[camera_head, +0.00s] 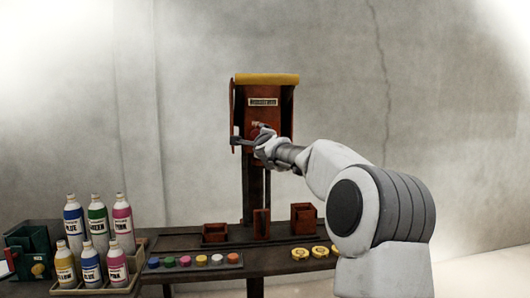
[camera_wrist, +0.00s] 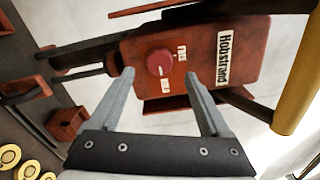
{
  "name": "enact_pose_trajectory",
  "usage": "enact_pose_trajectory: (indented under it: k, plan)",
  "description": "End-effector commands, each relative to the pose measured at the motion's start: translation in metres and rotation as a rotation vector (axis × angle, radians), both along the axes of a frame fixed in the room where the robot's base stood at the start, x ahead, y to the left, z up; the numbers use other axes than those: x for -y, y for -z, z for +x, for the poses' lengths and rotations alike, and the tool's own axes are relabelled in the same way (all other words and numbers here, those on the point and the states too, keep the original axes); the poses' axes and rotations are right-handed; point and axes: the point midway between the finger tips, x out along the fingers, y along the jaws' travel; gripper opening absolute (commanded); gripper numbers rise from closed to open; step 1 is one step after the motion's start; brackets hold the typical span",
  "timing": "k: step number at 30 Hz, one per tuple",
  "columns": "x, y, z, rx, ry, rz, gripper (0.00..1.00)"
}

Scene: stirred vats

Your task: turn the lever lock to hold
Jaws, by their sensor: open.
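The lock is a round dark red knob (camera_wrist: 159,62) on the front of a rust-red housing (camera_wrist: 215,68) in the wrist view. A FREE label (camera_wrist: 181,52) and a HOLD label (camera_wrist: 165,86) sit beside it. A small pale mark shows on the knob; I cannot tell for sure which label it points to. My gripper (camera_wrist: 159,75) is open and empty, with its two fingertips apart on either side of the knob; contact cannot be made out. In the head view, my gripper (camera_head: 246,141) is in front of the housing (camera_head: 276,116) and partly hides it.
The housing has a yellow top (camera_head: 266,79) and stands on a post above a dark bench. Several bottles (camera_head: 96,225), colored caps (camera_head: 185,261), small red bins (camera_head: 215,232) and yellow discs (camera_head: 319,251) sit on the bench below. The wall behind is bare.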

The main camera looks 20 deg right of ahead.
Motion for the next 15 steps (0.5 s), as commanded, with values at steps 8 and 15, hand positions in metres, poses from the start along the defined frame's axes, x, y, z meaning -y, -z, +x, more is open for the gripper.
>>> enact_pose_trajectory:
  k: [8, 15]
  plan:
    - [-0.013, 0.003, -0.046, 0.0, 0.002, -0.004, 0.81]
    - [-0.023, 0.004, -0.083, 0.001, 0.003, -0.004, 0.81]
